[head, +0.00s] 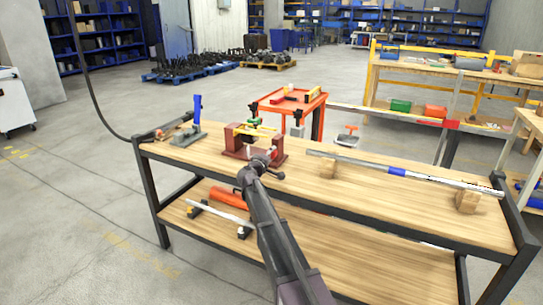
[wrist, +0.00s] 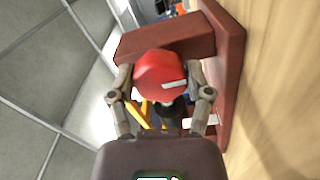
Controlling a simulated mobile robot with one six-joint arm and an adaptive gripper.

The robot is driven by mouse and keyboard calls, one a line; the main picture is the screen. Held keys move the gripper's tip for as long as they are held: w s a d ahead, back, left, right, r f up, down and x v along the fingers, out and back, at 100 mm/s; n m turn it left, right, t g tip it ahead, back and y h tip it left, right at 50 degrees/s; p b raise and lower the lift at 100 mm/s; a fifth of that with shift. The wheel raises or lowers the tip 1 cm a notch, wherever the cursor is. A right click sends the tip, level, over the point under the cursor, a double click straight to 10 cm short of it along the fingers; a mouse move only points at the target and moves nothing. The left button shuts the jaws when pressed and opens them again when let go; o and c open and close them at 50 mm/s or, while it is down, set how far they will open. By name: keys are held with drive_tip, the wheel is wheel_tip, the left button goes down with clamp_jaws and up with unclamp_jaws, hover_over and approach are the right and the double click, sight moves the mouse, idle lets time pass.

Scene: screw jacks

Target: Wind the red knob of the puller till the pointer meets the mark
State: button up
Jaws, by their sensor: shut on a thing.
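The puller is a dark red frame (head: 234,145) on the wooden bench, and it also fills the top of the wrist view (wrist: 228,45). Its bright red knob (wrist: 158,72), with a short white stripe on its face, faces the wrist camera. My gripper (wrist: 160,80) has one finger on each side of the knob and is shut on it. In the head view my gripper (head: 260,163) is at the near side of the puller and hides the knob. A yellow part (wrist: 147,110) shows below the knob. I cannot make out the pointer or the mark in either view.
A long metal bar with a blue sleeve (head: 397,172) lies on wooden blocks to the right. A blue-handled tool (head: 197,108) stands to the left. An orange tool (head: 228,197) lies on the lower shelf. A red table (head: 290,105) stands behind the bench.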

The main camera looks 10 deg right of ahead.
drive_tip(key=shift+w+m, duration=0.15)
drive_tip(key=shift+m, duration=0.45)
drive_tip(key=shift+d, duration=0.1)
drive_tip(key=o, duration=1.1)
drive_tip(key=shift+o, duration=0.2)
drive_tip(key=shift+s, duration=0.2)
drive_tip(key=v, duration=1.2)
